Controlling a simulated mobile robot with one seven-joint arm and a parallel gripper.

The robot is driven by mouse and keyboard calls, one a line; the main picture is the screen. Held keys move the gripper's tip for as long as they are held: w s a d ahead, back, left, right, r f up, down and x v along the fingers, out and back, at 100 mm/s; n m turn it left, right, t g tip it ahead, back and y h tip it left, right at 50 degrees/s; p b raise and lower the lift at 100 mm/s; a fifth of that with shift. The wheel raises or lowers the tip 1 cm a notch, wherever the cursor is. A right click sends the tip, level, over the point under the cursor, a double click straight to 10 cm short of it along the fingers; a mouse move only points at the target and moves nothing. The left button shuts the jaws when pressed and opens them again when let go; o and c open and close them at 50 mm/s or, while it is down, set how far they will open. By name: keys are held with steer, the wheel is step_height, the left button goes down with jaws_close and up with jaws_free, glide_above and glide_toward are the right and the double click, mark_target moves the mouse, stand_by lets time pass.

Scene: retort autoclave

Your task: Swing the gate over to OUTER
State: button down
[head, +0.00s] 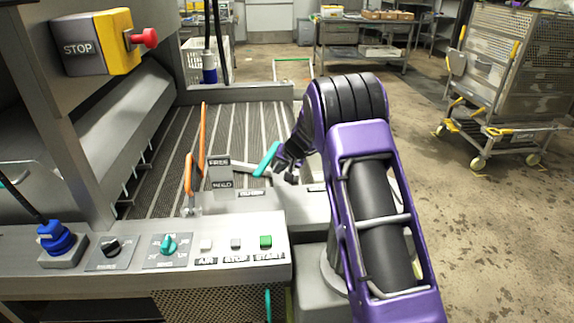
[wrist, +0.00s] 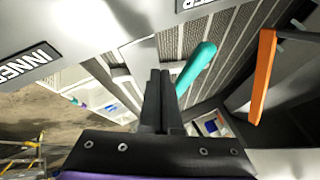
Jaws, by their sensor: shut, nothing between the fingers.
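A teal handle (head: 266,158) sits at the end of a pale bar beside the slatted bed in the head view; it looks like the gate's handle. It also shows in the wrist view (wrist: 197,67), just right of my fingertips. My gripper (head: 283,168) is close beside the handle, on its right. In the wrist view my gripper (wrist: 158,75) has its two dark fingers together, with nothing between them. Whether they touch the handle is unclear. An INNER label (wrist: 30,65) shows at the left of the wrist view. I cannot read an OUTER label.
An orange lever (head: 188,175) stands left of a FREE/HOLD post (head: 220,172); an orange bar (wrist: 262,75) shows at right in the wrist view. A control panel (head: 150,250) with knobs and buttons is in front. A wheeled cage cart (head: 510,75) stands right, on open floor.

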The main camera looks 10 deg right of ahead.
mark_target(261, 168)
steer(key=shift+w+a+r, duration=0.1)
steer(key=shift+w+a, duration=0.15)
steer(key=shift+a, duration=0.4)
steer(key=shift+w+a, duration=0.2)
steer(key=shift+a, duration=0.4)
steer(key=shift+w+a+r, duration=0.1)
steer(key=shift+w+a, duration=0.05)
steer(key=shift+a, duration=0.45)
steer(key=shift+w+a, duration=0.15)
steer(key=shift+a, duration=0.4)
